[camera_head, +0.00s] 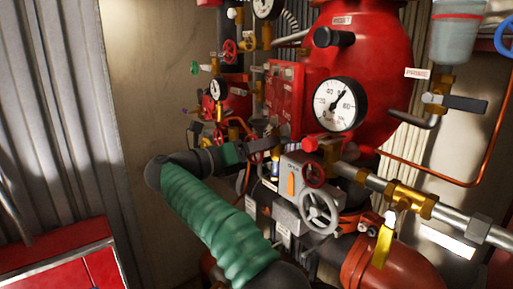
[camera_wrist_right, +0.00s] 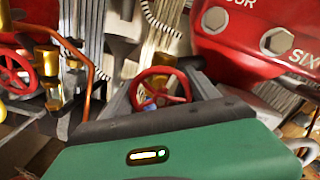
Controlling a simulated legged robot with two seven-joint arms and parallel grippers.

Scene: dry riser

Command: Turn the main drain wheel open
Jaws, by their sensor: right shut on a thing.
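My right arm in its green ribbed sleeve crosses the head view, and the right gripper (camera_head: 276,152) reaches in among the valves left of the white gauge. In the right wrist view a small red handwheel (camera_wrist_right: 166,97) sits between the grey fingers of the right gripper (camera_wrist_right: 163,90), which are shut on it. No label shows which wheel is the main drain. A grey spoked wheel (camera_head: 318,211) and a dark red wheel (camera_head: 313,174) stand just right of the gripper. My left gripper is not in view.
A white gauge (camera_head: 338,104) and a big red tank (camera_head: 370,55) stand close behind. Brass fittings and a steel pipe (camera_head: 460,218) crowd the right. A red cabinet (camera_head: 60,262) is at the lower left. The bare wall (camera_head: 150,90) leaves free room on the left.

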